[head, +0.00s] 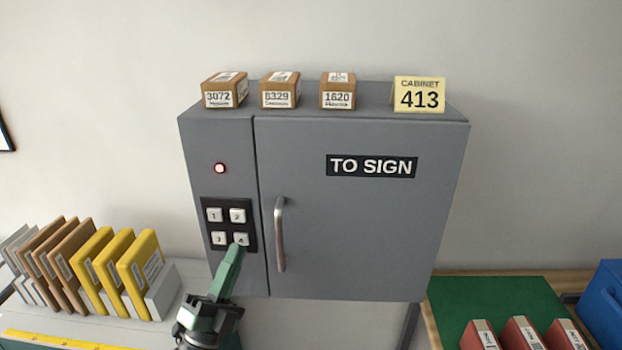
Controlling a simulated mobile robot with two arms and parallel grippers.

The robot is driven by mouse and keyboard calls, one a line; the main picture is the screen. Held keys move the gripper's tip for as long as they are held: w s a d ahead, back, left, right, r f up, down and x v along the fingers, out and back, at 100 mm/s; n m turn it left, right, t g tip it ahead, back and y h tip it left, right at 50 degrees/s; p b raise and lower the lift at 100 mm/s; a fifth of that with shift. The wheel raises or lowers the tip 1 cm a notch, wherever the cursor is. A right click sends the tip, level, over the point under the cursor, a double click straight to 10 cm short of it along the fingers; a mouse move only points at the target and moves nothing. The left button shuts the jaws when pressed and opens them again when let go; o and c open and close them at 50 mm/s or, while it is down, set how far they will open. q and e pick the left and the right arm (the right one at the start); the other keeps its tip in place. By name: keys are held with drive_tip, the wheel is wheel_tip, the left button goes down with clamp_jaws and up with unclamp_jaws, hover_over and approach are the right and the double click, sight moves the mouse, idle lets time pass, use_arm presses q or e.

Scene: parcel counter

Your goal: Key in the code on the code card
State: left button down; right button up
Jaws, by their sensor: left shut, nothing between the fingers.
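A grey cabinet (350,230) labelled TO SIGN has its door shut, with a vertical handle (280,235) at the door's left edge. A yellow code card (419,95) on its top reads CABINET 413. A black keypad (228,224) on the left panel has white keys 1 (214,215), 2 (237,215), 3 (219,238) and 4 (241,239). A red light (220,168) glows above it. My left gripper (238,248) is shut and empty, its tip at the lower edge of key 4; I cannot tell whether it touches. My right gripper is not in view.
Small brown parcels (225,91) numbered 3072, 8329 and 1620 stand on the cabinet top. Yellow and brown files (92,270) stand at the lower left. A green mat (490,300) with red binders (522,334) and a blue box (603,300) are at the right.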

use_arm(q)
drive_tip(key=shift+s+a+p, duration=0.1)
drive_tip(key=shift+s+p, duration=0.4)
drive_tip(key=shift+s, duration=2.4)
